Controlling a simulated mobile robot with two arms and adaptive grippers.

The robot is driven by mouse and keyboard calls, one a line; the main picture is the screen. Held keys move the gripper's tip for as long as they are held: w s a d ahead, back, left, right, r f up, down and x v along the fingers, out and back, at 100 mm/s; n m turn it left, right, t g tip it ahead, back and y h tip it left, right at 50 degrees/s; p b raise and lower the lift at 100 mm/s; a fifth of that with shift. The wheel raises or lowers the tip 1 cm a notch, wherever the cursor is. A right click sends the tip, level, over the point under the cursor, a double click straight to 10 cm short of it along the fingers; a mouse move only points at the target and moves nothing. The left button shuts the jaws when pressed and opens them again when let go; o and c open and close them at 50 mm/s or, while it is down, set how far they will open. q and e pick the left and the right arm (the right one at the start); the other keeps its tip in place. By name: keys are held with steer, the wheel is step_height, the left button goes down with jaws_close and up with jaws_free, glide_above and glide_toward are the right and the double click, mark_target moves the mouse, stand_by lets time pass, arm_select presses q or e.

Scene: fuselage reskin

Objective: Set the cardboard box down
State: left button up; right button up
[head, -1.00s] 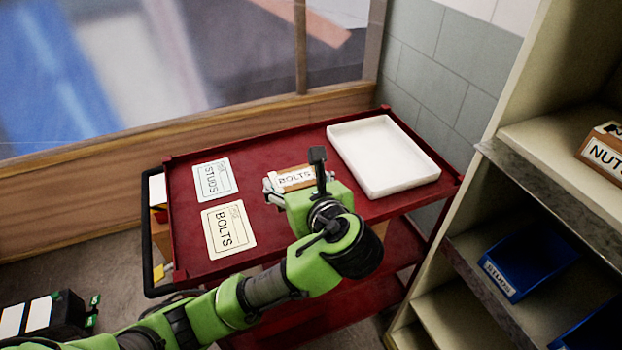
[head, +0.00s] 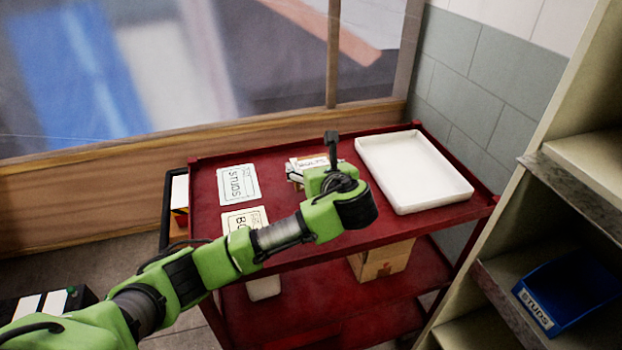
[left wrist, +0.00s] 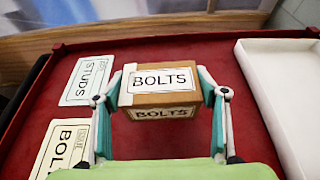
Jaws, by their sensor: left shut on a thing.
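The cardboard box (left wrist: 160,98) with BOLTS labels is between the two fingers of my left gripper (left wrist: 158,105) in the left wrist view. The fingers are shut on its left and right sides. In the head view my left gripper (head: 310,172) is over the red cart's top, and my arm hides much of the box (head: 307,163). I cannot tell whether the box touches the cart top (head: 275,205) or hangs just above it. A STUDS card (head: 238,185) and a partly hidden BOLTS card (head: 240,219) lie to its left. My right gripper is not in view.
A white tray (head: 413,172) lies on the cart's right side. Another cardboard box (head: 382,262) sits on the cart's lower shelf. A shelving unit with a blue bin (head: 567,292) stands at the right. Bare red surface lies between the cards and the box.

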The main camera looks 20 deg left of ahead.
arm_select(q)
steer(key=shift+w+a+f, duration=0.3)
steer(key=shift+w+f, duration=0.25)
steer(key=shift+f, duration=0.1)
steer(key=shift+w+a+f, duration=0.1)
steer(key=shift+w+f, duration=0.05)
steer(key=shift+f, duration=1.55)
steer(key=o, duration=1.6)
steer(key=shift+f, duration=0.15)
steer(key=shift+o, duration=0.2)
steer(key=v, duration=1.2)
